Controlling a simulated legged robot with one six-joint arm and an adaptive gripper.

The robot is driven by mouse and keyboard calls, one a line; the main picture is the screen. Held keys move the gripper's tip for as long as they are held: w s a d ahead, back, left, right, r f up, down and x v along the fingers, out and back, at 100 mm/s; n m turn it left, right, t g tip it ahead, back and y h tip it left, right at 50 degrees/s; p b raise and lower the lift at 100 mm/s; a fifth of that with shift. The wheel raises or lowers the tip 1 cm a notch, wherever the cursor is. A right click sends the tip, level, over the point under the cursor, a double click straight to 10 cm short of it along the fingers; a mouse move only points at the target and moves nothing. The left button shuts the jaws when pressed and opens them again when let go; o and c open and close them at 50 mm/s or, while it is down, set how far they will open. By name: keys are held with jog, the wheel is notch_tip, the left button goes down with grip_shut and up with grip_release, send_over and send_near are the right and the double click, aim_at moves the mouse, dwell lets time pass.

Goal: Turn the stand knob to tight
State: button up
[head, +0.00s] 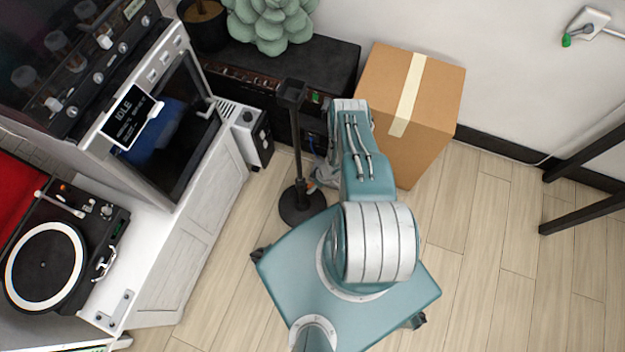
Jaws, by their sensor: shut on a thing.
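A black stand (297,150) with a round base and a square top cup stands upright on the floor, left of my arm. My gripper (315,184) is low beside the stand's pole, to its right, and mostly hidden behind my own arm. It is shut on the stand knob, at the lower part of the pole. The knob is too small and covered to make out, so its turn position cannot be told.
A cardboard box (432,95) stands right of my arm. A black chest (320,65) and a small white-sided box (250,135) are behind the stand. A white cabinet (190,235) with a turntable (50,262) is at left.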

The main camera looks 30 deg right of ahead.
jog(key=shift+w+d+m+g+y, duration=0.25)
jog(key=shift+g+y, duration=0.35)
jog(key=shift+y, duration=0.3)
jog(key=o, duration=1.2)
jog(key=shift+a, duration=0.1)
jog(key=shift+c, duration=0.2)
jog(key=shift+s, duration=0.1)
jog(key=shift+r, duration=0.1)
jog(key=v, duration=1.1)
jog(key=shift+d+r, duration=0.25)
